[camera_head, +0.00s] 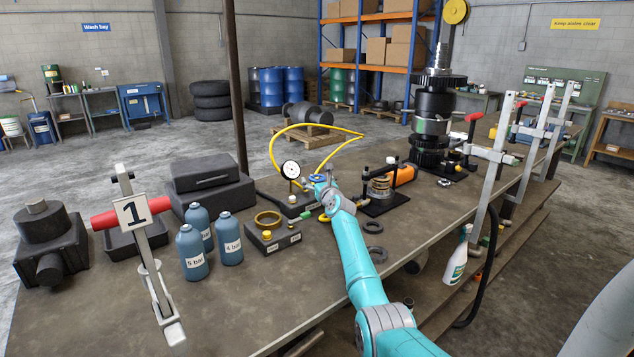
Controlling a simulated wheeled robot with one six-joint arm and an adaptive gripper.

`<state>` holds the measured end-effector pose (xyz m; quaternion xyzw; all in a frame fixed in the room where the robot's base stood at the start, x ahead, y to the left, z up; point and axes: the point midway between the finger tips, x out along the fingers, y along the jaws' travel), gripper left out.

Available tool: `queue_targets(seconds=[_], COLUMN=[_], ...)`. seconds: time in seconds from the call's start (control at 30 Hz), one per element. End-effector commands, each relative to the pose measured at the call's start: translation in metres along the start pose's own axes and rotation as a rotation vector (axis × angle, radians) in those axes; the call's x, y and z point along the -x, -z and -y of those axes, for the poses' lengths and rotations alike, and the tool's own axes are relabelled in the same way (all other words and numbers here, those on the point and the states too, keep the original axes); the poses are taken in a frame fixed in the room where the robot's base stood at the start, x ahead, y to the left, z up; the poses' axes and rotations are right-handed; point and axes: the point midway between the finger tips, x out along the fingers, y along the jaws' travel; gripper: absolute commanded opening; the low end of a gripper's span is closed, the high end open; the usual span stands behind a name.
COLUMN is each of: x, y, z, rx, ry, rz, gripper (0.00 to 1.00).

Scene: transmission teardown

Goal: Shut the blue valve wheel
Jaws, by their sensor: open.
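A small blue wheel (318,178) shows in the head view just beyond the end of my teal arm, near the middle of the workbench. It sits right of a round white dial gauge (290,169) on a dark block. My gripper (322,188) is at the wheel's near side, pointing away from me, with its jaws open. The gripper is small here and overlaps the wheel's area. I cannot tell whether the fingers touch the wheel or stand around it. The wheel's stem and lower fitting are mostly hidden by my wrist.
A yellow hose (283,137) loops behind the wheel. A black fixture with an orange tool (402,175) stands to the right. The workbench's front left (235,310) is bare.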

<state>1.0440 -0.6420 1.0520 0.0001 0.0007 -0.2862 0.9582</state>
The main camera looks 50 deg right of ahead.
Motion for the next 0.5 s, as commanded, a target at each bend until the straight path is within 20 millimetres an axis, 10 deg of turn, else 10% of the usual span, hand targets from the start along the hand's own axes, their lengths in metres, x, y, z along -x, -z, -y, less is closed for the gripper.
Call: queue_targets(seconds=[0.5], x=[0.0], y=[-0.077], z=[0.0], rx=[0.001], ry=[0.001], rz=[0.002], gripper=[0.91])
